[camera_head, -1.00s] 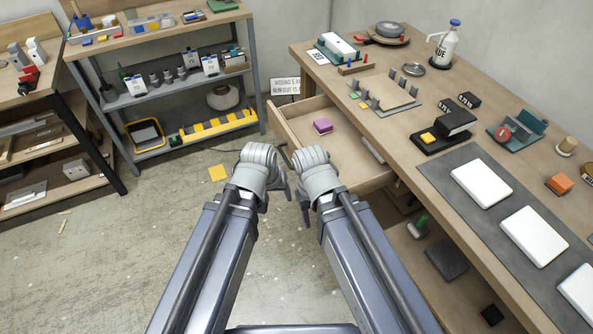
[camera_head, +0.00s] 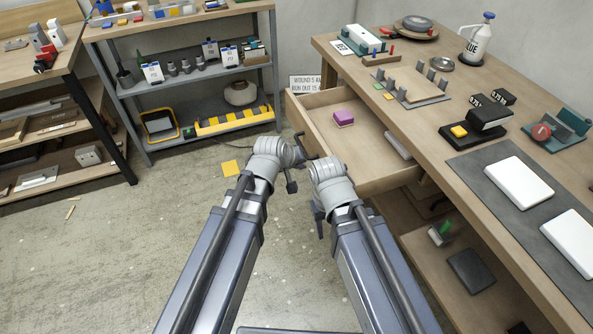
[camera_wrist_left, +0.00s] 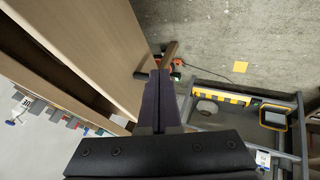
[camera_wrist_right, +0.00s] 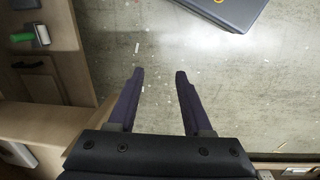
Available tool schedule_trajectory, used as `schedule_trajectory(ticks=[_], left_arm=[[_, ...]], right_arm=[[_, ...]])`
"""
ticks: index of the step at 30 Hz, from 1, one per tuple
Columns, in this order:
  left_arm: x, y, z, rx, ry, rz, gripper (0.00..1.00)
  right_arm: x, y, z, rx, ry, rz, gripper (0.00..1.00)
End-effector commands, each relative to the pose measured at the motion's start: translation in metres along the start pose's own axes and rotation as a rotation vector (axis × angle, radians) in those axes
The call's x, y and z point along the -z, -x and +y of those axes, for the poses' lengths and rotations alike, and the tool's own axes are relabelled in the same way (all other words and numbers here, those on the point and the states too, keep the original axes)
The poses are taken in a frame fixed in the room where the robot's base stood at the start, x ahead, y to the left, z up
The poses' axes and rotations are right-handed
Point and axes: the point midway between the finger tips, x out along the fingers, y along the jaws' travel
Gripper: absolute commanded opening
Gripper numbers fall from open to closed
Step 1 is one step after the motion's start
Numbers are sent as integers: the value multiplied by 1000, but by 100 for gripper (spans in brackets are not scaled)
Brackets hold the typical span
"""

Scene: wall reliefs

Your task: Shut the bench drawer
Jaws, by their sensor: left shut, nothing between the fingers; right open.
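The bench drawer (camera_head: 368,142) stands pulled out from the wooden bench in the head view, with a purple block (camera_head: 343,118) and a pale bar (camera_head: 398,145) inside. Its wooden front panel (camera_wrist_left: 95,45) fills the upper left of the left wrist view. A handle-like bar with a dark end (camera_wrist_left: 144,74) shows beside the fingertips; I cannot tell whether they touch it. My left gripper (camera_wrist_left: 160,76) is shut and empty, close to the drawer front. My right gripper (camera_wrist_right: 159,75) is open and empty, lower down over the floor; its fingers are mostly hidden in the head view.
The bench top (camera_head: 415,128) carries a glue bottle (camera_head: 477,40), a stapler-like tool (camera_head: 480,120) and white pads on a grey mat (camera_head: 470,165). A lower bench shelf (camera_head: 455,250) holds a green-handled brush. Metal shelving (camera_head: 135,88) stands behind.

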Motion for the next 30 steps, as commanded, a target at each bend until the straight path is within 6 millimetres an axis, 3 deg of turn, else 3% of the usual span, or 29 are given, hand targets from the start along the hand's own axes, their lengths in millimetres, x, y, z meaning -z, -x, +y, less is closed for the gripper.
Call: schedule_trajectory(ticks=[1,5,9,15,30], left_arm=[[-1,-17,-2,0,-1,0,0],[-1,-36,-2,0,-1,0,0],[1,-40,20,-1,-3,-2,0],[0,-47,33,1,-2,-1,0],[0,-48,36,1,-1,0,0]], right_arm=[[1,-15,-1,0,0,0,50],[2,-30,-3,0,0,0,50],[1,-23,-2,0,0,0,50],[1,-23,-2,0,0,0,50],[1,-23,-2,0,0,0,50]])
